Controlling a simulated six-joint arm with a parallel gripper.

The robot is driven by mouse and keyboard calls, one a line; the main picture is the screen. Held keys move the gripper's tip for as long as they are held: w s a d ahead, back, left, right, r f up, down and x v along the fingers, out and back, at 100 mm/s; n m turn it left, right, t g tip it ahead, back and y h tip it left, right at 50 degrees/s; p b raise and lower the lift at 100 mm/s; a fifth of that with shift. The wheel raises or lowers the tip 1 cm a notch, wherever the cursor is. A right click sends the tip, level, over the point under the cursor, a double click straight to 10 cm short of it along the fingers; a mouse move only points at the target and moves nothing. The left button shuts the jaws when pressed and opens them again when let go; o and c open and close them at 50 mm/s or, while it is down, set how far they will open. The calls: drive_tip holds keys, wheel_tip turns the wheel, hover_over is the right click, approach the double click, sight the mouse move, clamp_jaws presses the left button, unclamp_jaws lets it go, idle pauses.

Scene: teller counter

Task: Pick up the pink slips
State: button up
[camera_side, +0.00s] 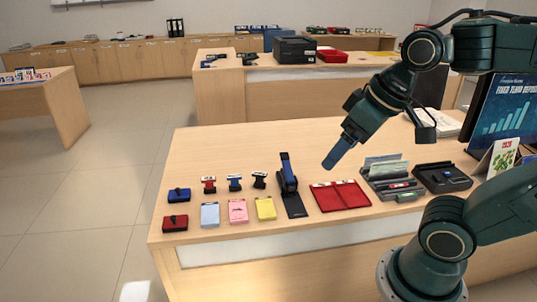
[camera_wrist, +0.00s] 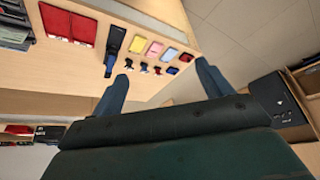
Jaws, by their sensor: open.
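The pink slips (camera_side: 238,211) lie as a small pad on the front part of the wooden counter, between a light blue pad (camera_side: 210,215) and a yellow pad (camera_side: 266,208). In the wrist view the pink slips (camera_wrist: 155,49) lie between the same two pads, beyond my fingers. My gripper (camera_side: 330,165) is above the counter, up and to the right of the pink slips and well apart from them. In the wrist view my gripper (camera_wrist: 163,82) has its two fingers wide apart with nothing between them.
Several small stamps (camera_side: 234,183) stand behind the pads. Red and blue ink pads (camera_side: 175,222) lie at the left. A black and blue stapler-like device (camera_side: 290,188), a red folder (camera_side: 340,196) and a slip holder (camera_side: 388,180) stand to the right. The counter behind the stamps is clear.

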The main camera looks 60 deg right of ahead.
drive_tip(key=w+d+m+g, duration=0.1)
drive_tip(key=w+m, duration=0.1)
drive_tip(key=w, duration=0.8)
drive_tip(key=m+g, duration=0.4)
drive_tip(key=m, duration=0.2)
hover_over(238, 213)
wheel_tip(238, 213, down, 23)
drive_tip(key=shift+d+f, duration=0.15)
drive_tip(key=shift+f, duration=4.25)
drive_tip(key=shift+f, duration=2.55)
